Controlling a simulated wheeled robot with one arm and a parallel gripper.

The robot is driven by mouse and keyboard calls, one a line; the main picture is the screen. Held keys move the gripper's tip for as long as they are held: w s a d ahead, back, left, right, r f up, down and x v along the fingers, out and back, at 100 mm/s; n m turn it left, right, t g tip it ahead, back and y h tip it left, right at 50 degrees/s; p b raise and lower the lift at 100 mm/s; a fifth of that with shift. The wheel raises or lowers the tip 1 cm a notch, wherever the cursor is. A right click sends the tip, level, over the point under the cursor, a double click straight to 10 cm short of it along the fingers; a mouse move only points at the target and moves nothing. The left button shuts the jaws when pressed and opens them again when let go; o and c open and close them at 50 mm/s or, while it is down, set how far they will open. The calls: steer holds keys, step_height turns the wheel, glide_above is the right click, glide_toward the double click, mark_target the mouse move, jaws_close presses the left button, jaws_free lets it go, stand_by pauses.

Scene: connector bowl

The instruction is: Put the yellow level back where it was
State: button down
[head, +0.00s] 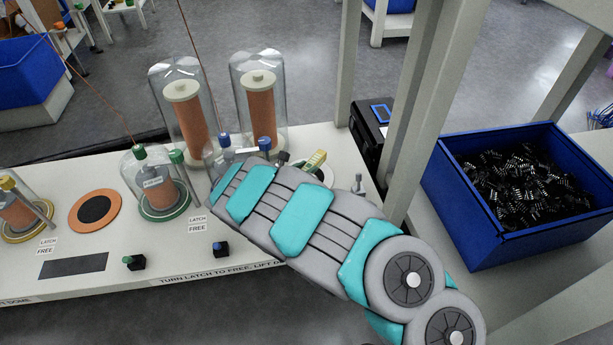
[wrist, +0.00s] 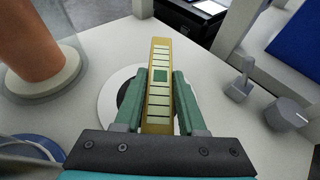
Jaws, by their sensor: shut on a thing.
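The yellow level (wrist: 160,75) is a long narrow bar with pale segments and a green square. In the wrist view it stands out between the two green fingers of my gripper (wrist: 158,105), which are shut on its sides. Behind and below it is a white ring (wrist: 107,98) with a dark centre on the bench; I cannot tell whether the level touches it. In the head view only the end of the level (head: 316,160) shows past my arm, which hides most of my gripper.
Two tall glass domes over orange cylinders (head: 184,120) (head: 262,112) stand behind. A smaller dome (head: 158,196) and an empty orange ring (head: 95,211) are to the left. A small grey metal fitting (head: 357,185) is right of the level. A blue bin (head: 490,225) of dark parts stands right, beyond a post.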

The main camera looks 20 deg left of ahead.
steer(key=shift+w+f+b, duration=0.15)
steer(key=shift+f+b, duration=0.2)
steer(key=shift+f, duration=1.45)
steer(key=shift+f, duration=0.2)
steer(key=shift+c, duration=2.4)
jaws_free()
steer(key=shift+r, duration=0.25)
steer(key=shift+s+a+r, duration=0.1)
steer(key=shift+s+r, duration=0.05)
steer(key=shift+s, duration=0.2)
steer(key=p+v, duration=0.2)
steer(key=v, duration=0.9)
steer(key=shift+s, duration=0.1)
